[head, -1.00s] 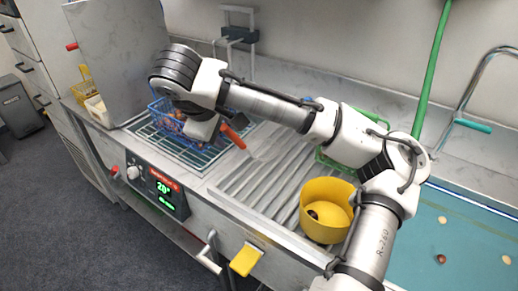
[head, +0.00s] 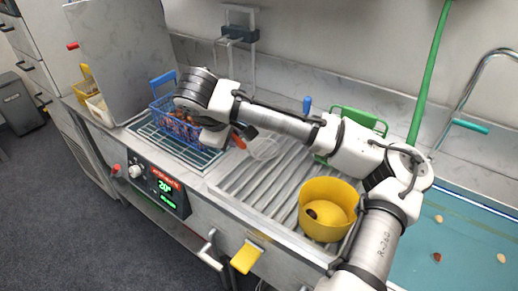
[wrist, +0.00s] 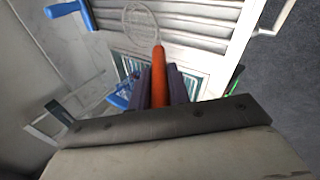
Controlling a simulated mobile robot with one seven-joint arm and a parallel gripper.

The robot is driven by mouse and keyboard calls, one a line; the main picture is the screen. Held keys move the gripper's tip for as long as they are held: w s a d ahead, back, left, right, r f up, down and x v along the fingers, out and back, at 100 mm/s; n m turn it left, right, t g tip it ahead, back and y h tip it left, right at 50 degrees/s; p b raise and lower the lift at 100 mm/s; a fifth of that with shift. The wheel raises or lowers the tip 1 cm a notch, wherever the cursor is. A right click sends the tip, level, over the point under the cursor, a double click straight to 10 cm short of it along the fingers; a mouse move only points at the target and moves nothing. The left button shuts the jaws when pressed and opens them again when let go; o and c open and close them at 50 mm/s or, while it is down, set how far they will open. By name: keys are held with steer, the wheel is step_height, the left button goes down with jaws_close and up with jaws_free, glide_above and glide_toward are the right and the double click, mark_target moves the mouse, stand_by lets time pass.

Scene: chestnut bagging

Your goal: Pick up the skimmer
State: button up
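The skimmer has a red-orange handle (wrist: 158,72) and a round wire-mesh head (wrist: 139,22). In the head view its mesh head (head: 263,148) is over the ribbed steel drainboard, and a short piece of its handle shows beside my gripper (head: 226,136). In the wrist view the handle runs between the two dark fingers of my gripper (wrist: 159,88), which sit close against it on both sides. The handle's end is hidden between the fingers. I cannot tell whether the skimmer touches the drainboard.
A blue basket of chestnuts (head: 163,107) stands left of my gripper on a wire rack. A yellow pot (head: 328,225) stands on the ribbed drainboard (head: 262,187). A green rack (head: 357,119) and a blue handle (head: 306,105) are behind my arm. A steel panel (head: 118,55) rises left.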

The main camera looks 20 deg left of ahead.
jaws_close()
step_height(320, 180, up, 20)
steer(key=b, duration=0.2)
stand_by(0.8)
